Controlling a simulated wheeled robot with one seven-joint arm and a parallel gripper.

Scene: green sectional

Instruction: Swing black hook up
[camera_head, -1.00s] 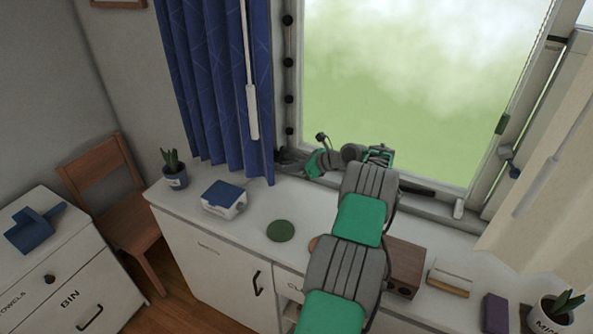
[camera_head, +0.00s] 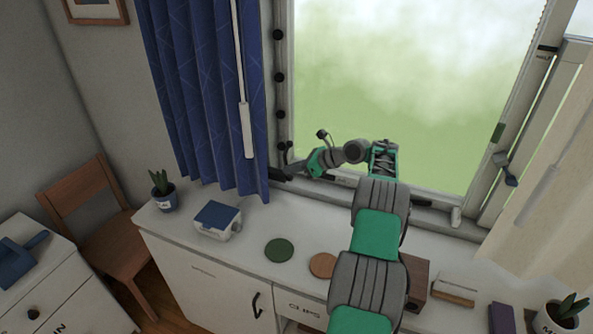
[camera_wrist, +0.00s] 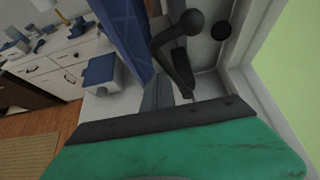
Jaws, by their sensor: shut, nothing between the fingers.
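The black hook (camera_wrist: 176,48) shows in the wrist view as a dark bent arm with a round end, close to the white window frame. It stands just beyond the green housing of my gripper. In the head view my gripper (camera_head: 279,173) is at the lower left corner of the window, beside the blue curtain's lower edge. Its dark fingers are shut and empty. The hook is too small and partly hidden to make out clearly in the head view. I cannot tell whether the fingers touch it.
Black round knobs (camera_head: 280,76) line the left window frame. The blue curtain (camera_head: 205,95) hangs close left of my gripper. On the counter are a blue-lidded box (camera_head: 217,220), a potted plant (camera_head: 164,193), a green disc (camera_head: 279,250) and a brown disc (camera_head: 322,265).

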